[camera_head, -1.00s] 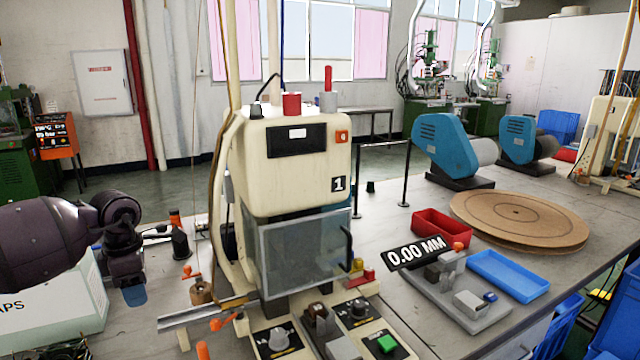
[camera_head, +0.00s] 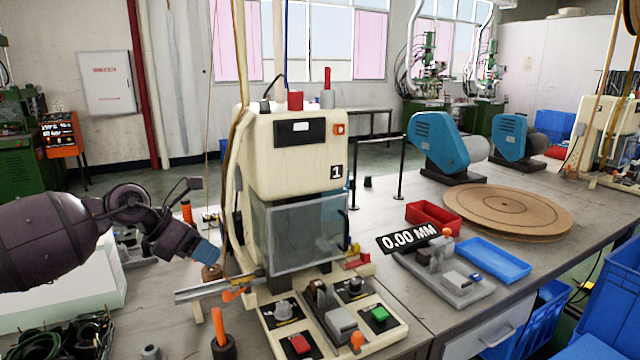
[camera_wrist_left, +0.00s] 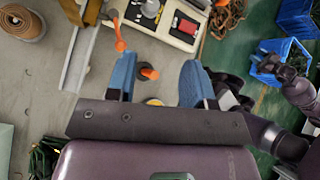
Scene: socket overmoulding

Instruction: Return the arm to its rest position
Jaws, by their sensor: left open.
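My left arm comes in from the left in the head view. Its gripper (camera_head: 207,256) has blue fingertips and hangs over the bench, left of the cream moulding machine (camera_head: 297,160). In the left wrist view the two blue fingers (camera_wrist_left: 158,82) stand well apart, with nothing held between them. An orange-tipped tool (camera_wrist_left: 148,72) shows between them from this angle, lower down on the bench. Dark links of my other arm (camera_wrist_left: 285,90) show at the right of the wrist view; its fingers are not clear.
A metal rail (camera_head: 215,289) and an upright orange-handled tool (camera_head: 220,328) lie close to the left gripper. A white box (camera_head: 75,290) and dark coiled cables (camera_head: 65,338) are below the left arm. The gauge (camera_head: 445,275) and blue tray (camera_head: 493,260) are to the right.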

